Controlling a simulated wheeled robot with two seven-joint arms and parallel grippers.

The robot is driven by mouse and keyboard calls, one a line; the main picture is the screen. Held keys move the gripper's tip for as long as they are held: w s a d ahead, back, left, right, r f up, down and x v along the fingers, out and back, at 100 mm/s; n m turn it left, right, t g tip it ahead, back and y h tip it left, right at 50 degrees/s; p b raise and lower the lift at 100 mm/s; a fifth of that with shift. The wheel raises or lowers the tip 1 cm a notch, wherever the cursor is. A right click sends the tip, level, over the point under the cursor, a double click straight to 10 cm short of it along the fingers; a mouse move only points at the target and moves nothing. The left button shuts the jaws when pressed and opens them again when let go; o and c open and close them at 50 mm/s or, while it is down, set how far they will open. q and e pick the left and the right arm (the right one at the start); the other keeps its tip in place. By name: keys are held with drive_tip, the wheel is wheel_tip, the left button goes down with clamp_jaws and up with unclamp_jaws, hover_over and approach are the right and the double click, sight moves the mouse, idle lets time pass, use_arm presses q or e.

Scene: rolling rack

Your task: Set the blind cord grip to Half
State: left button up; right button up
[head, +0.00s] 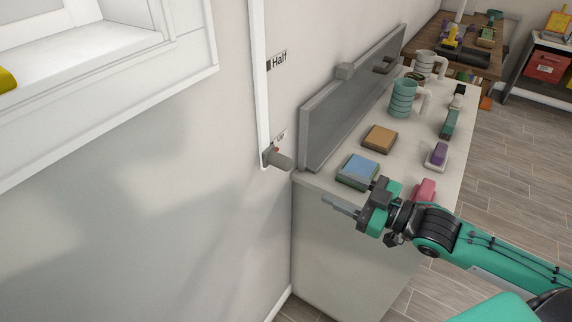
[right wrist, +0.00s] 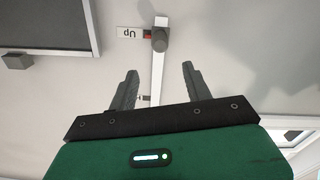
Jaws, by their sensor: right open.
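The blind cord grip (head: 278,160) is a grey knob at the lower end of a white vertical track (head: 260,85) on the wall. It sits just below the small Up label (head: 281,135). The Half label (head: 278,59) with a dark mark is higher along the track. My right gripper (head: 345,205) is open and empty, to the right of and lower in the picture than the grip, apart from it. In the right wrist view the grip (right wrist: 160,40) shows beyond and between the open fingers (right wrist: 159,80), beside the Up label (right wrist: 132,31). My left gripper is not in view.
A white counter (head: 325,240) stands right of the track, with a grey panel (head: 350,105) along the wall. A window sill (head: 90,60) is at left. The wall below the grip is clear.

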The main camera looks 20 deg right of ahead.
sight(291, 166)
drive_tip(key=p+x, duration=0.2)
drive_tip(key=x, duration=1)
drive_tip(key=shift+w+a+r, duration=0.1)
drive_tip(key=shift+w+a, duration=0.5)
drive_tip(key=shift+w, duration=0.05)
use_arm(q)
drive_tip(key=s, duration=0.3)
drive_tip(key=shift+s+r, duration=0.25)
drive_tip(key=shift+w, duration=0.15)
use_arm(e)
drive_tip(key=shift+c, duration=0.2)
clamp_jaws()
use_arm(q)
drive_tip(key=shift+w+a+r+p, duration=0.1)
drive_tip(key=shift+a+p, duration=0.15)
drive_tip(key=shift+p, duration=0.05)
